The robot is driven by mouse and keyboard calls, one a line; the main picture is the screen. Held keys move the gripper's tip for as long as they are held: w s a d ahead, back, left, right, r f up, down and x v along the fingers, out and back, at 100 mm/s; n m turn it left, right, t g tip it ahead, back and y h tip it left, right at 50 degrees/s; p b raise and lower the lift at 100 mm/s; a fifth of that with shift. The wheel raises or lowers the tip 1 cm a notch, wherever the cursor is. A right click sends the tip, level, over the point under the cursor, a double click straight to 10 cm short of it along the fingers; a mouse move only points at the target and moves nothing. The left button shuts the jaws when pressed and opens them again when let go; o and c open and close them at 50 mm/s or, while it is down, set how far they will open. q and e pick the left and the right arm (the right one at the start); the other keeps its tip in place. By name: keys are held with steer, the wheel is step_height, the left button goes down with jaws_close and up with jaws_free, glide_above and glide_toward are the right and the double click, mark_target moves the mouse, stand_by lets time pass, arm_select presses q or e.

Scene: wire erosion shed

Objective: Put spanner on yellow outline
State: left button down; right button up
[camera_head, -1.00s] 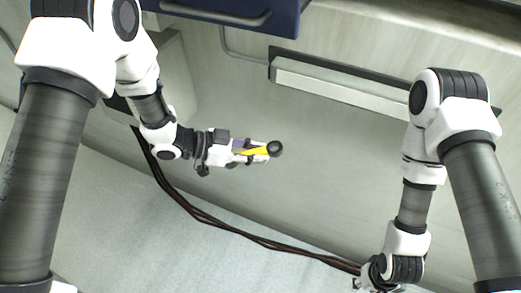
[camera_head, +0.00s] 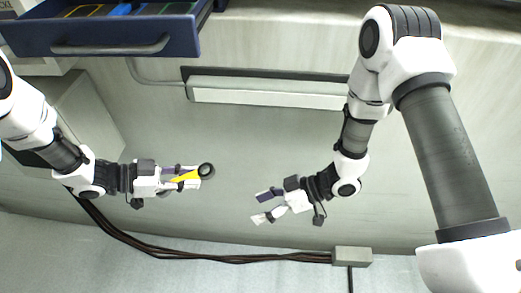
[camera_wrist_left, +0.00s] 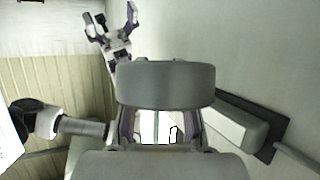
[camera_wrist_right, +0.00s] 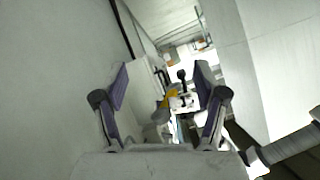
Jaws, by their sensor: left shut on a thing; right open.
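My left gripper (camera_head: 185,176) is shut on the spanner (camera_head: 207,170), which shows as a yellow piece with a dark round end sticking out past the fingertips. The fingers hide much of it. In the left wrist view a wide grey part (camera_wrist_left: 165,85) blocks the middle; I cannot tell its shape there. My right gripper (camera_head: 262,206) is open and empty, to the right of the left one and pointing toward it. In the right wrist view the left gripper and yellow piece (camera_wrist_right: 171,98) show between the open fingers. A yellow marking (camera_head: 84,10) shows inside the open drawer, cut off by the frame's top.
The open blue drawer (camera_head: 188,38) with a grey handle (camera_head: 110,46) hangs out at the upper left. Blue and green markings lie beside the yellow one. Below are a long pale wall box (camera_head: 270,93), dark cables (camera_head: 180,252) and a grey junction box (camera_head: 352,256).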

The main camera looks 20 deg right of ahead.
arm_select(q)
steer(key=shift+s, duration=0.1)
arm_select(e)
steer(key=w+d+r+n+y, duration=0.15)
steer(key=w+r+n, duration=0.4)
steer(key=r, duration=0.75)
steer(key=x, duration=0.8)
steer(key=w+x, duration=0.1)
steer(key=x, duration=0.3)
steer(key=shift+a+r, duration=0.15)
jaws_close()
arm_select(q)
steer(key=c, duration=0.8)
jaws_free()
steer(key=shift+c, duration=0.2)
